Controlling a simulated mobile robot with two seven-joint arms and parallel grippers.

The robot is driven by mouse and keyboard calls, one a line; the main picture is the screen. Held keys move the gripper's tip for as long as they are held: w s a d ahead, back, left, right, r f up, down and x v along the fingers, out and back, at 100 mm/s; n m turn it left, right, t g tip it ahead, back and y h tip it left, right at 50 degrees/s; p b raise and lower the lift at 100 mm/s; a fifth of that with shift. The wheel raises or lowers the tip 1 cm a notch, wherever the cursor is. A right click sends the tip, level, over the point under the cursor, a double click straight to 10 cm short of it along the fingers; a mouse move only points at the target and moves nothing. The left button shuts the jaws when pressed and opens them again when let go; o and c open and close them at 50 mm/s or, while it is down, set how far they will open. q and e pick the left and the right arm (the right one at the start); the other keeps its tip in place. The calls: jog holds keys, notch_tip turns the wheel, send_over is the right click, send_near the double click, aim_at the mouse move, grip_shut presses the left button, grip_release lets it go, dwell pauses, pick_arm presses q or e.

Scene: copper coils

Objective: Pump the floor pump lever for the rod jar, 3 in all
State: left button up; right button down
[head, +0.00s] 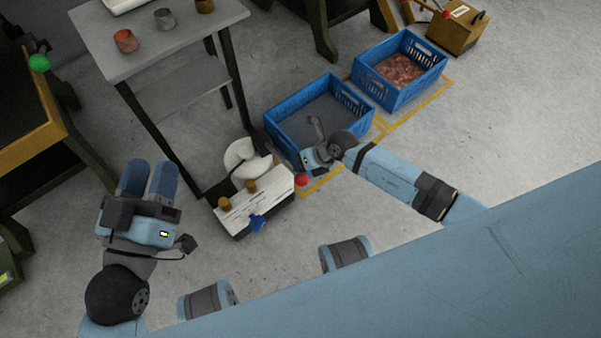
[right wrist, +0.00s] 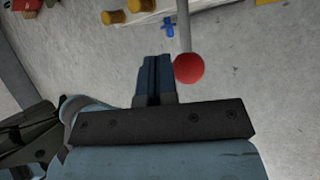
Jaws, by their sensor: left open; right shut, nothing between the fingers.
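A white-topped floor unit (head: 252,207) carries yellow-brown knobs and a blue handle. A red ball (head: 302,180) sits at its right end; in the right wrist view the red ball (right wrist: 189,68) tips a thin grey lever rod (right wrist: 184,25). My right gripper (right wrist: 153,72) is shut and empty just left of the ball; whether they touch is unclear. In the head view its fingers are mostly hidden behind the wrist. My left gripper (head: 150,175) is open and empty, left of the unit. I cannot tell which vessel is the rod jar.
A blue crate (head: 279,105) stands behind the unit, and a second blue crate (head: 422,47) holds copper-coloured pieces. A grey table (head: 185,45) bears several small cups. A yellow-brown box (head: 457,30) with another red knob is at top right. Right-hand floor is clear.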

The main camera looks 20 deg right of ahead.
pick_arm(q)
notch_tip(320, 180, up, 4)
jog(key=p, duration=0.3)
jog(key=shift+r+p, duration=0.15)
jog(key=shift+p, duration=0.2)
pick_arm(e)
jog(key=r, duration=0.4)
jog(key=shift+w+a+r, duration=0.1)
jog(key=shift+w+r, duration=0.05)
jog(key=shift+w, duration=0.15)
dwell(1.5)
